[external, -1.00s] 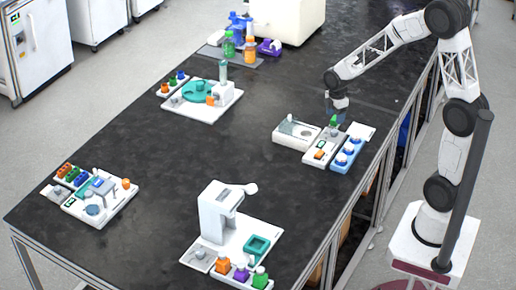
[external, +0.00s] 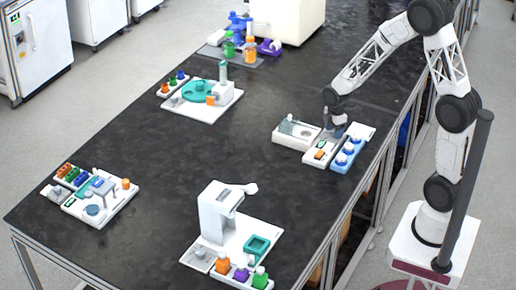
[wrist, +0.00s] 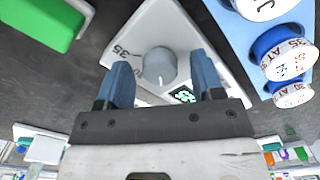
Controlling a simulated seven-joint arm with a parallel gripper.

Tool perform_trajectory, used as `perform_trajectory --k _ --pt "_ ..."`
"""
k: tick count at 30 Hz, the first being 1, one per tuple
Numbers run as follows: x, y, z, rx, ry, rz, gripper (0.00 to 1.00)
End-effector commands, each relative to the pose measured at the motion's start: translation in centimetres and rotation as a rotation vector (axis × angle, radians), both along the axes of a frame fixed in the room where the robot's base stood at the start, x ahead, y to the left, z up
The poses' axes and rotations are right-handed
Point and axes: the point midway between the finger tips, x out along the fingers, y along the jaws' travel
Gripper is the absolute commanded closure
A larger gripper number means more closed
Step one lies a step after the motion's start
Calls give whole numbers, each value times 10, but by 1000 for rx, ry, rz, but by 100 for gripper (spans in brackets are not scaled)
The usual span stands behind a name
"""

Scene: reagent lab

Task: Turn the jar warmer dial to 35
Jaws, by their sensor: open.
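The jar warmer (wrist: 205,28) shows in the wrist view as a white panel with a round grey dial (wrist: 159,66). A "35" mark is printed left of the dial, and a small lit green display (wrist: 184,96) sits below it. A short pale line on the dial points toward the display side. My gripper (wrist: 161,64) is open, with a blue finger on either side of the dial; whether they touch it cannot be told. In the external view my gripper (external: 336,128) is low over the warmer (external: 318,154), hiding part of it.
A blue rack (external: 336,165) of blue-capped jars (wrist: 285,55) stands close on the right. A white tray (external: 283,138) is on its left. A green block (wrist: 40,24) shows at the wrist view's upper left. Other stations stand farther off; the black bench (external: 190,155) between is clear.

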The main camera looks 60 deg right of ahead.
Motion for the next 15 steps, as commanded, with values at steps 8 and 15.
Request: perform_trajectory --k 8,15 --pt "0 0 0 0 0 0 40" --pt "0 0 0 0 0 0 77"
